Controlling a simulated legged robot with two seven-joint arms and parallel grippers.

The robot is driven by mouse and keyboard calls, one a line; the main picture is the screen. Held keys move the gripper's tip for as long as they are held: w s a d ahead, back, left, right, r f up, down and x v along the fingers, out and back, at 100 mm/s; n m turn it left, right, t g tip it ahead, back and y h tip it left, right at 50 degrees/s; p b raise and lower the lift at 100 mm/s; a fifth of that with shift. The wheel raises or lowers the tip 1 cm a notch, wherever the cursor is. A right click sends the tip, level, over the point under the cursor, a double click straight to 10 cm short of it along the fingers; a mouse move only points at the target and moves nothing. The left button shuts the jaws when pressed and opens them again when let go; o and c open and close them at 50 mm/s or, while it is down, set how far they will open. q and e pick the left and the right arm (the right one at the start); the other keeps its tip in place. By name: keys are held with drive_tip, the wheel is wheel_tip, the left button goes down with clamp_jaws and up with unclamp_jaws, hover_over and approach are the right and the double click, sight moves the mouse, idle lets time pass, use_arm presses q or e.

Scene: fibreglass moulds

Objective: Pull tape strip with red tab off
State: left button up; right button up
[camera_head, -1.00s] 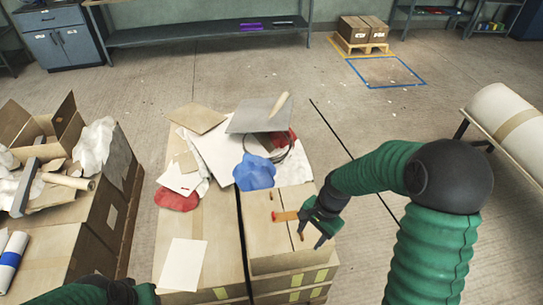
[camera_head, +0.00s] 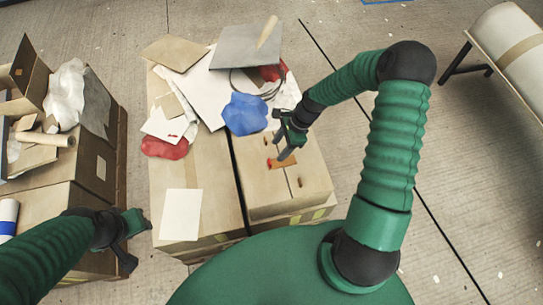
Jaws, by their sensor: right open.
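Nothing shows between the fingers. My left gripper (camera_head: 138,243) is at the lower left, over the gap beside the left-hand tan block (camera_head: 212,175). Its fingers look spread and empty.
A blue cloth (camera_head: 245,114), a red cloth (camera_head: 165,147), boards and a grey plate (camera_head: 246,46) crowd the back of the blocks. A white sheet (camera_head: 181,214) lies at front left. Cartons stand left; a roll (camera_head: 510,45) on a stand is at right.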

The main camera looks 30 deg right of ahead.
sight(274, 164)
drive_tip(key=x, duration=0.8)
drive_tip(key=shift+d+f, duration=0.1)
drive_tip(key=shift+f, duration=0.05)
drive_tip(key=shift+a+f, duration=0.2)
drive_tip(key=shift+f, duration=0.05)
drive_tip(key=shift+c, duration=0.2)
clamp_jaws()
